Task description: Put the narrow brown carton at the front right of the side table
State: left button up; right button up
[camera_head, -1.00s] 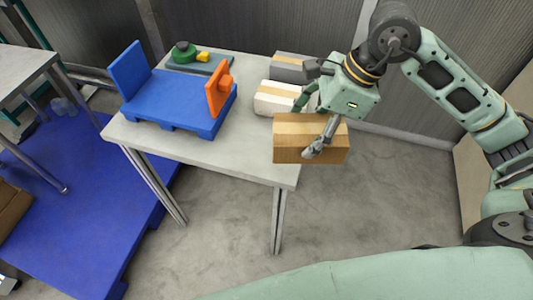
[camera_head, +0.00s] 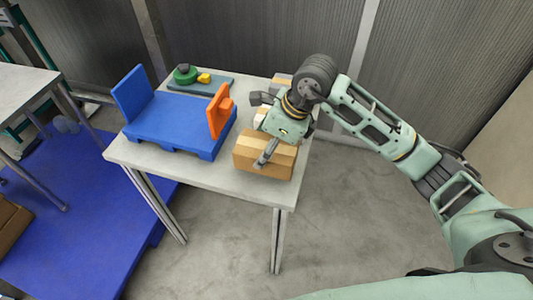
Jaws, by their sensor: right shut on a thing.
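The narrow brown carton (camera_head: 280,162), with a paler tape band along its top, is at the front right of the side table (camera_head: 200,177). My right gripper (camera_head: 272,142) is shut on it from above. One finger lies against the carton's near face; the other is hidden behind it. The carton looks level and lies within the tabletop outline, a little in from the front and right edges. I cannot tell whether its underside touches the table. My left gripper is not in view.
A blue pallet-like stand (camera_head: 165,128) with an orange upright piece (camera_head: 219,112) fills the table's left. A white box (camera_head: 259,117) and another box (camera_head: 281,79) are partly hidden behind my right gripper. Green and yellow pieces (camera_head: 185,74) sit at the back left.

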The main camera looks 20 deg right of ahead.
notch_tip(320, 180, down, 4)
jog(key=shift+r+p, duration=0.25)
jog(key=shift+p, duration=0.1)
jog(key=shift+f, duration=0.15)
jog(key=shift+f, duration=0.1)
jog(key=o, duration=1.5)
jog(key=shift+d+r, duration=0.2)
jog(key=shift+r, duration=0.25)
jog(key=b+v, duration=0.1)
jog(key=v, duration=1)
jog(key=shift+s, duration=0.25)
